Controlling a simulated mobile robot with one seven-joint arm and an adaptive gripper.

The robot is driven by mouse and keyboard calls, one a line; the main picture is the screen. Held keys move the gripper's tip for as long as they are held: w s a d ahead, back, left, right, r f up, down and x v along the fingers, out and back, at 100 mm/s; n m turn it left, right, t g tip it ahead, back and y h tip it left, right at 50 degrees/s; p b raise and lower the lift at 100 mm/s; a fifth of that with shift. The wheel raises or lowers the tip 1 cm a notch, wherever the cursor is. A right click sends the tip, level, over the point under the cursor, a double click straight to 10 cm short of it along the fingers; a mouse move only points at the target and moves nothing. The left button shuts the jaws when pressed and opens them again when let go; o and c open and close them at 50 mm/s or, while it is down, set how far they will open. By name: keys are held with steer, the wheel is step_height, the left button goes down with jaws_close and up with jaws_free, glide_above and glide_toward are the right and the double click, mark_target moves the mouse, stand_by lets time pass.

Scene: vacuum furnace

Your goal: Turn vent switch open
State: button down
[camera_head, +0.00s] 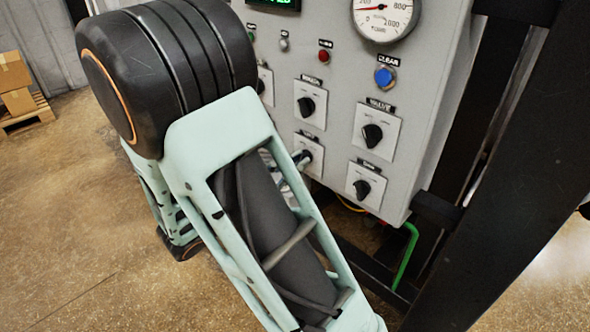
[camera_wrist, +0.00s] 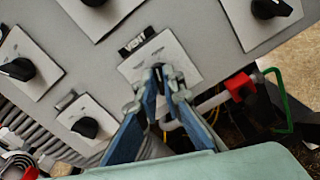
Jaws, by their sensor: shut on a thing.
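The vent switch is a dark knob on a white square plate (camera_wrist: 184,57) with a black VENT label (camera_wrist: 135,42) beside it in the wrist view. My gripper (camera_wrist: 161,80) is shut on the knob, with its two blue-grey fingers coming from below. The fingers hide most of the knob, so its angle is hard to read. In the head view the vent switch plate (camera_head: 317,151) is in the bottom row of the grey panel, partly hidden by my arm. Most of my gripper is hidden there.
Neighbouring black knobs are close by: the lower right one (camera_head: 362,189), the valve one (camera_head: 372,135) and one to the left (camera_wrist: 85,127). A blue button (camera_head: 384,76) and a gauge (camera_head: 385,15) are higher. A red-handled pipe (camera_wrist: 240,86) and green cable (camera_wrist: 283,98) are below the panel.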

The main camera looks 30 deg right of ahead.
steer(key=shift+f+m+b, duration=0.1)
steer(key=shift+m+b, duration=0.45)
steer(key=shift+m, duration=0.25)
steer(key=c, duration=2.1)
jaws_free()
steer(key=v, duration=1.2)
steer(key=shift+m, duration=0.3)
